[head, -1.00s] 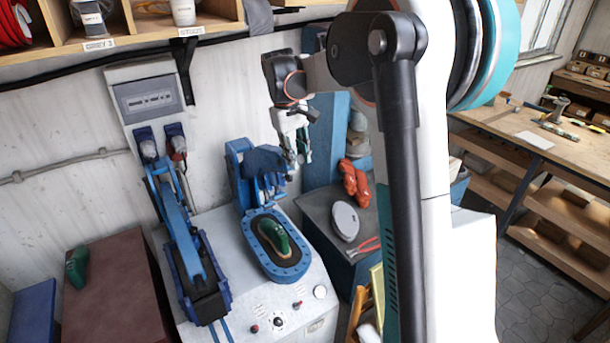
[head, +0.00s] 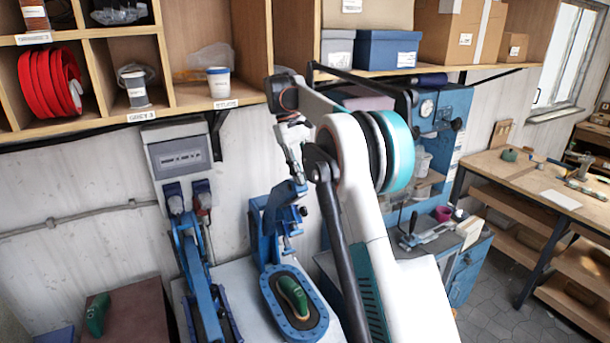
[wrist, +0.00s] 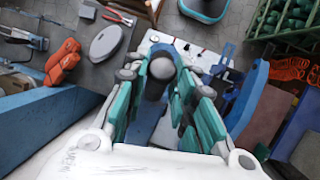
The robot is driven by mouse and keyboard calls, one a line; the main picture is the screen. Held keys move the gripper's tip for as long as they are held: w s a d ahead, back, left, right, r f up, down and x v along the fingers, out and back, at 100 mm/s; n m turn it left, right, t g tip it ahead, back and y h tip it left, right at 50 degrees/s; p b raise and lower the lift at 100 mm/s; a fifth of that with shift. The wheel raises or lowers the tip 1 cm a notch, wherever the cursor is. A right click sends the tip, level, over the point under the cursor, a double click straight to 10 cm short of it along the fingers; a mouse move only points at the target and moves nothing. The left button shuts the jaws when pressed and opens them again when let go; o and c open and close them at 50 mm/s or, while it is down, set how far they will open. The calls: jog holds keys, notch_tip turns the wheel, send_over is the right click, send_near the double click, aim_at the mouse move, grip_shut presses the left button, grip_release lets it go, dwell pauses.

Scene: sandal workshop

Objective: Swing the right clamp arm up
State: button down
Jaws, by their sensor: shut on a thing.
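The right clamp arm (head: 284,200) is blue and stands raised at the back of the right press, above the oval blue-rimmed bed (head: 273,309). A green shoe last (head: 293,293) lies in that bed. My gripper (head: 297,172) is at the upper end of the raised arm. In the wrist view, its teal fingers (wrist: 160,95) are closed around a dark, round-ended grip (wrist: 160,70).
A wooden shelf (head: 200,98) with a white cup (head: 218,82) and red spools (head: 50,82) hangs close above and left of my gripper. A grey control box (head: 178,152) is on the wall. A blue machine (head: 445,125) stands behind my arm.

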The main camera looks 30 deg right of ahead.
jog(key=shift+w, duration=0.1)
dwell(0.3)
jog(key=c, duration=1.4)
grip_release()
jog(key=shift+r, duration=0.15)
jog(key=shift+v, duration=3.6)
jog(key=shift+w, duration=0.1)
